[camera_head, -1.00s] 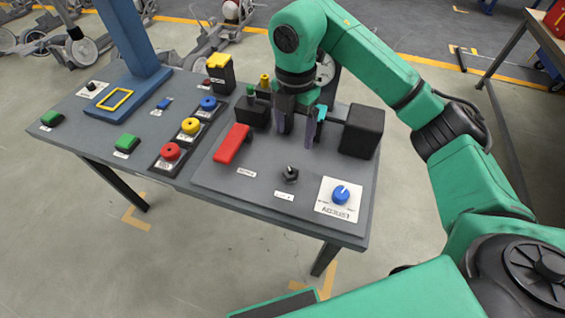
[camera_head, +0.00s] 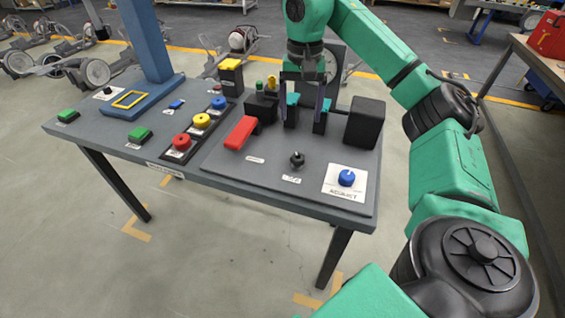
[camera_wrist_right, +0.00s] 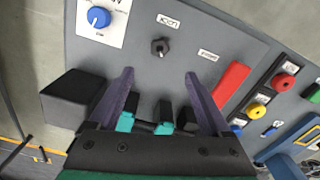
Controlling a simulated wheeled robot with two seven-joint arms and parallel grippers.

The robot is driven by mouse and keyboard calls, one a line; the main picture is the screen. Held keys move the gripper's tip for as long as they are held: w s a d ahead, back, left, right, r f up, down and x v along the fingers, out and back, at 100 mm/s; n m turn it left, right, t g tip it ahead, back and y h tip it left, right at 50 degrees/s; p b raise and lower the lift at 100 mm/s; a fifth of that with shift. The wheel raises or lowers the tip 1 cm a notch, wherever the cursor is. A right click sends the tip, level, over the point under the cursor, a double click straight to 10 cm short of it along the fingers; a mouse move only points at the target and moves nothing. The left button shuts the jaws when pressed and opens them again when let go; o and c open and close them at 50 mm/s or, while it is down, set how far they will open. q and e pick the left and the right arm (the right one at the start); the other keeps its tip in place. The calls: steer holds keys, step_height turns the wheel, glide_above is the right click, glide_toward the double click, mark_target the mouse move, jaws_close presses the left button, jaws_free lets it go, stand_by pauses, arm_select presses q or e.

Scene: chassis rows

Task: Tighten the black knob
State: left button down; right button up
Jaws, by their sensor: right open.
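The black knob (camera_head: 297,160) stands on the raised grey panel, between the red handle and the blue dial. In the right wrist view the black knob (camera_wrist_right: 159,47) lies beyond the fingertips, near the upper middle. My right gripper (camera_head: 307,122) is open and empty, behind the knob and above the teal-marked black clamps at the panel's back. In the right wrist view the two purple fingers of my right gripper (camera_wrist_right: 160,76) are spread wide, with the knob ahead of the gap between them. My left gripper is not in view.
A red handle (camera_head: 241,133) is left of the knob and a blue dial (camera_head: 347,178) on a white plate is right of it. A black block (camera_head: 366,122) stands at the panel's right back. The panel around the knob is clear.

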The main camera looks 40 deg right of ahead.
steer(key=b, duration=0.5)
glide_above(298, 156)
step_height(298, 156, down, 7)
steer(key=shift+f, duration=0.15)
step_height(298, 156, down, 8)
steer(key=shift+r+p, duration=0.25)
steer(key=shift+p, duration=0.05)
jaws_close()
